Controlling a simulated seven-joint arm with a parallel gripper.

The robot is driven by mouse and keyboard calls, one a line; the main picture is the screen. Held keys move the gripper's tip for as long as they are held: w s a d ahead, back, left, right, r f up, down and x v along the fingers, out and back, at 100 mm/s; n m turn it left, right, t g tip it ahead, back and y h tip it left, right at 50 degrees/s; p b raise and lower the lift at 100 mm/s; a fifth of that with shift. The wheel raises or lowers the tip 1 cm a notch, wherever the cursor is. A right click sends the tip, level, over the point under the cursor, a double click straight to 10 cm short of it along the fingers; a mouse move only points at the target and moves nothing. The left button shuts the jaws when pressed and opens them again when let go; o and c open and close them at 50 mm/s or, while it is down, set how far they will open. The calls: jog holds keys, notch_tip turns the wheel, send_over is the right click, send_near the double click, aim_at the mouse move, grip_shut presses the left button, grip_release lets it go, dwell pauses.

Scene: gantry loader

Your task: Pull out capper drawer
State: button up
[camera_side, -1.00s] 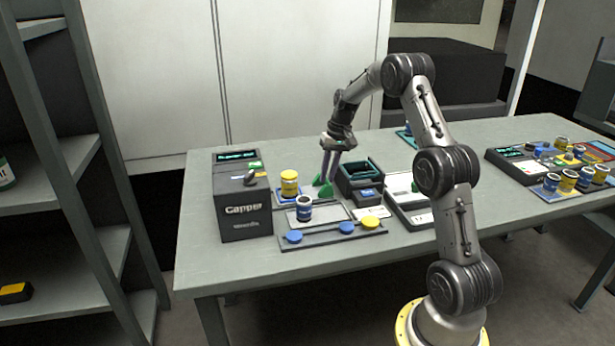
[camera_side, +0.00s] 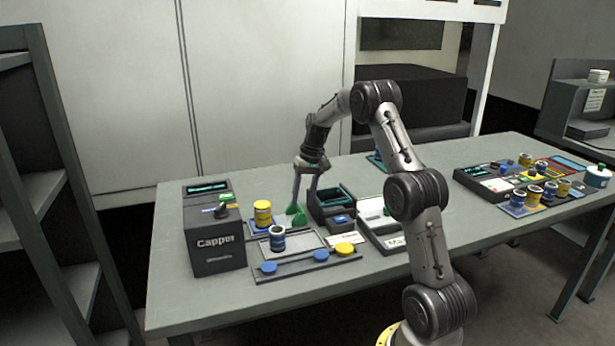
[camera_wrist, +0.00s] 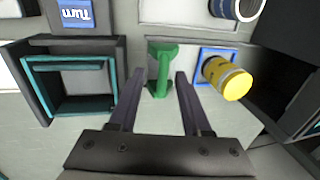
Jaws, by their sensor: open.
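The capper (camera_side: 217,245) is a dark box with its name on the front, at the left end of the table. It has a green-and-black top and a small lit display behind it. In the wrist view a dark box at the right edge (camera_wrist: 300,50) looks like the capper. My gripper (camera_side: 303,203) points down to the right of the capper, beyond a yellow jar (camera_side: 262,215). In the wrist view my gripper (camera_wrist: 152,98) is open, with a green upright piece (camera_wrist: 160,72) showing between its fingertips; contact is unclear.
A teal-rimmed dark bin (camera_side: 316,208) stands close to the right of my gripper. A blue-and-white jar (camera_side: 277,241) stands on a grey plate in front. A dark strip (camera_side: 300,268) holds blue and yellow caps. The table's front left is clear.

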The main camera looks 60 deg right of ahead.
notch_tip(320, 180, up, 12)
jog(key=s+d, duration=0.1)
jog(key=shift+s+d+r, duration=0.15)
jog(key=shift+s+d, duration=0.25)
